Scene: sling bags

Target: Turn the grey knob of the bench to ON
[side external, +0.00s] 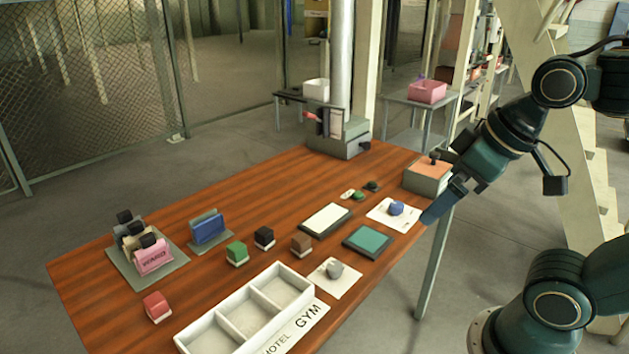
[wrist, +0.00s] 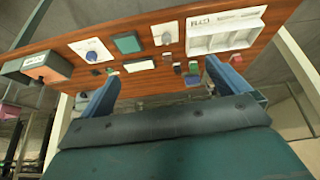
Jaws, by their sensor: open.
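The grey knob (side external: 335,270) sits on a white plate (side external: 346,288) near the front edge of the wooden bench (side external: 180,262), beside the white tray. The grey knob also shows in the wrist view (wrist: 166,38), on its white plate. The markings on the plate are too small to read, so I cannot tell its setting. A second, blue knob (side external: 396,207) sits on another white plate farther right. My gripper (side external: 434,187) is open and empty, above the bench's right end, well apart from the grey knob. In the wrist view its two fingers (wrist: 161,72) are spread wide.
A white tray with compartments (side external: 222,338) lies left of the grey knob. A teal pad (side external: 367,242), a white pad (side external: 325,219) and several small blocks lie nearby. A grey box (side external: 424,183) stands beside my gripper. A grey machine (side external: 338,140) stands at the back.

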